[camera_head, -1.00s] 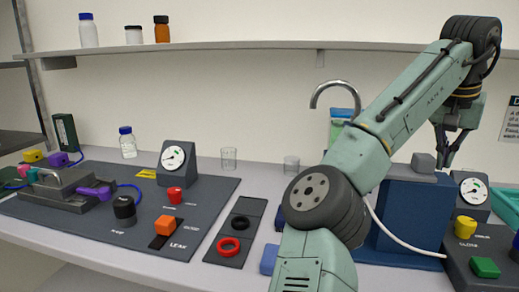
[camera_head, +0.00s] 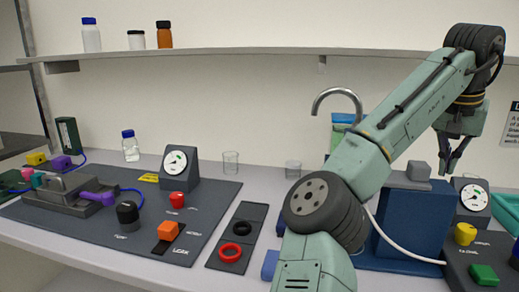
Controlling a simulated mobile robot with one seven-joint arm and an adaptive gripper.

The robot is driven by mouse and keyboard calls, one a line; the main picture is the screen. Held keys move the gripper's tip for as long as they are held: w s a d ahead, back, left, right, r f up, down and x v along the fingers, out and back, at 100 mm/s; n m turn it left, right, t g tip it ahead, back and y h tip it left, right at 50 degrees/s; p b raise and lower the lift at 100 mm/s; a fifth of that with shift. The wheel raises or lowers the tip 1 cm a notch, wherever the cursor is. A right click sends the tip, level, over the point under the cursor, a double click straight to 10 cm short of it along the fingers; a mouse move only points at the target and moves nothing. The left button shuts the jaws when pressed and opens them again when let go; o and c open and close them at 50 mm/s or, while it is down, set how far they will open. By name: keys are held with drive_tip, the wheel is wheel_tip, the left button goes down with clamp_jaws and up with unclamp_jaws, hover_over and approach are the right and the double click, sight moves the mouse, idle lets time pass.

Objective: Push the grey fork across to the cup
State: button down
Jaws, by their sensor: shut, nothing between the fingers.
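I cannot make out a clear fork shape. A small grey block (camera_head: 419,171) sits on top of the blue box (camera_head: 410,222) at the right, and I cannot tell whether it is the fork. My gripper (camera_head: 447,171) is shut and empty, pointing down just right of the grey block with a small gap in the picture. Two clear glass cups stand at the back of the bench: one left (camera_head: 230,161) and one nearer the middle (camera_head: 293,169). I cannot tell which is the task's cup. My arm hides part of the bench in the middle.
A dark panel (camera_head: 60,219) with a gauge (camera_head: 176,161), knobs and a grey clamp fills the left. A narrow tray (camera_head: 248,212) holds a red and a black ring. A white hose (camera_head: 405,255) curves before the blue box. Another gauge (camera_head: 473,197) stands right of it.

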wheel_tip(320, 180, up, 2)
drive_tip(key=shift+r+p, duration=0.2)
drive_tip(key=shift+p, duration=0.8)
wheel_tip(320, 180, up, 5)
drive_tip(key=shift+r, duration=0.1)
drive_tip(key=shift+s, duration=0.1)
